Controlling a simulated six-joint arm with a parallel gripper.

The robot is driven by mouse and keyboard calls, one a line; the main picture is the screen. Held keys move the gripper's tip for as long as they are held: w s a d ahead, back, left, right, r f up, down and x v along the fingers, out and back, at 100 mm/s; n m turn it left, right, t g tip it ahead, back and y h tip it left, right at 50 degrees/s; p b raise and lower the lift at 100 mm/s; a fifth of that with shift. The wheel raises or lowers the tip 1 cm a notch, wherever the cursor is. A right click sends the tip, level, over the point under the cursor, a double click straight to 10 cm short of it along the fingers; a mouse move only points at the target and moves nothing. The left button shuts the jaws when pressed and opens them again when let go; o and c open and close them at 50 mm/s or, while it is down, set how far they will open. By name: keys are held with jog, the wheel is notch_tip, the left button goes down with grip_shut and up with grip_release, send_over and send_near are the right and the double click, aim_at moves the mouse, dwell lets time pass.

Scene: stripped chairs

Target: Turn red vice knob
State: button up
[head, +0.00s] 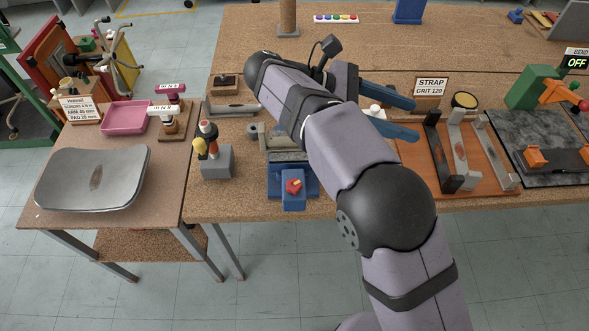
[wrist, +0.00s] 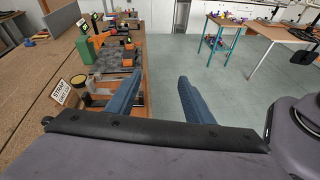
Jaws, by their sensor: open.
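The vice (head: 280,172) is blue and stands at the front edge of the workbench in the head view. Its red knob (head: 293,186) is on the front face, near the bench edge. My arm passes just right of the vice and hides part of its back. My gripper (head: 408,117) is open, with blue fingers pointing right over the bench, above and to the right of the vice. In the wrist view the two blue fingers of my gripper (wrist: 158,85) are spread with nothing between them. The vice and knob are not in the wrist view.
A grey block with yellow and red parts (head: 216,160) stands left of the vice. An orange tray with upright brackets (head: 487,183) lies to the right. A green machine (head: 541,87) stands farther right. A side table (head: 60,215) holds a metal sheet. Floor in front is clear.

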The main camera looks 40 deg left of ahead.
notch_tip(320, 180, down, 3)
jog(key=s+g+y, duration=0.2)
jog(key=g+y, duration=0.1)
jog(key=m+g+y, duration=0.6)
jog(key=m+y, duration=0.2)
send_over(294, 185)
notch_tip(294, 185, down, 11)
jog(key=shift+s+d+f, duration=0.1)
jog(key=shift+d, duration=0.05)
jog(key=shift+a+m, duration=0.25)
jog(key=shift+m, duration=0.15)
jog(key=shift+f+p, duration=1.6)
jog(key=shift+f, duration=2.05)
jog(key=shift+c, duration=0.5)
jog(key=c, duration=0.9)
